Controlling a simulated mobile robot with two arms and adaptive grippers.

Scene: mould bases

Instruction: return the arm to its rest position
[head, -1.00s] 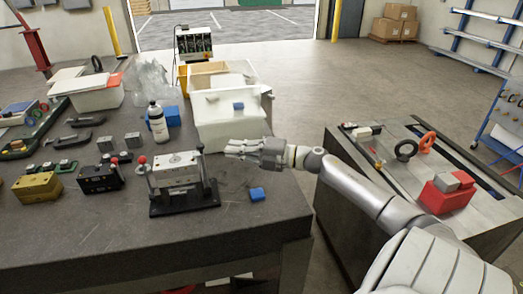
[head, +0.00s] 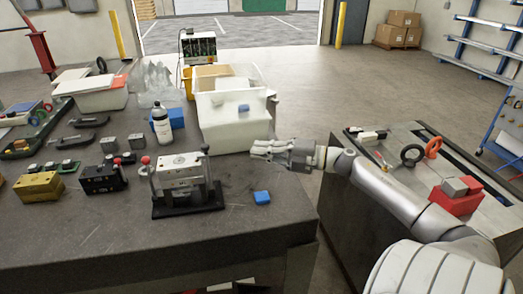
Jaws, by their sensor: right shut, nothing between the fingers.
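My right arm reaches in from the lower right. Its gripper (head: 268,150) is shut and empty, above the right edge of the dark table (head: 100,240), just in front of the white bin. The fingers point left. My left gripper is not in view.
A white bin (head: 228,125) with a blue piece in it stands behind the gripper. A second grey bench (head: 340,200) with a red block (head: 457,200) is at right. Floor shows between the benches.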

